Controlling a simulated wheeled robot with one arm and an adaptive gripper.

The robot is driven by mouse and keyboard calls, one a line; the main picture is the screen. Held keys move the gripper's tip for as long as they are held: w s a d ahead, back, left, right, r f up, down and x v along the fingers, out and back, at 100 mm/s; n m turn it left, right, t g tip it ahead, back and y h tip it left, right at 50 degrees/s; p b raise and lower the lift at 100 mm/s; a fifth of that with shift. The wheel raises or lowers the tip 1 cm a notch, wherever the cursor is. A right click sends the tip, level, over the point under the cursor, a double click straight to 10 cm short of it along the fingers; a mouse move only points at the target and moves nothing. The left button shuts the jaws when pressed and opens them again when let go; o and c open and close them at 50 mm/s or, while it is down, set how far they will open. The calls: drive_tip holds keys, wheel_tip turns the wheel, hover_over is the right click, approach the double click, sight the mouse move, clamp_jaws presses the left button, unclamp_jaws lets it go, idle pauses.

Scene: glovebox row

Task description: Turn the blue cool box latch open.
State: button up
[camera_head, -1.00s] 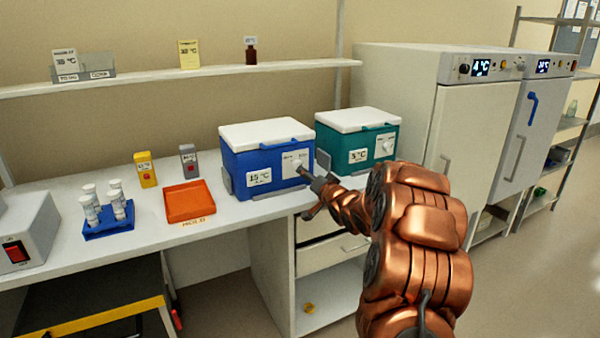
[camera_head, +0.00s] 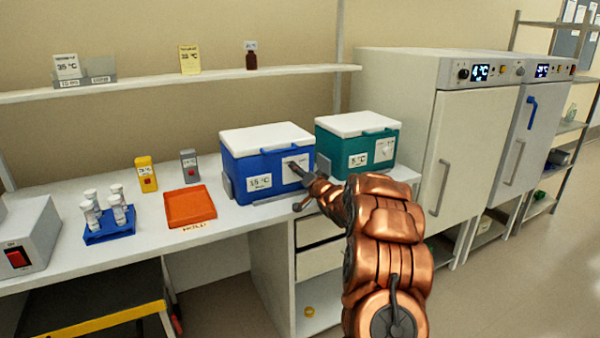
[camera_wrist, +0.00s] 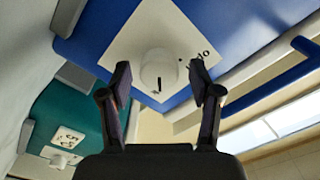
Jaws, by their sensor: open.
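The blue cool box (camera_head: 240,172) has a white lid and a 15 °C label, and stands on the bench. Its latch is a white round knob (camera_wrist: 158,75) with a dark mark, on a white plate (camera_wrist: 140,38) on the box front. My gripper (camera_wrist: 160,88) is open, with one finger on each side of the knob in the wrist view. I cannot tell whether the fingers touch it. In the head view my gripper (camera_head: 296,170) is at the box front and hides the knob.
A teal cool box (camera_head: 345,150) with its own knob stands close on the right. An orange tray (camera_head: 190,207) and a blue rack of vials (camera_head: 110,234) lie to the left. A white cabinet (camera_head: 475,150) stands at the right. A shelf (camera_head: 140,84) runs above the bench.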

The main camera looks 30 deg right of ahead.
drive_tip(key=shift+w, duration=0.1)
drive_tip(key=c, duration=1.1)
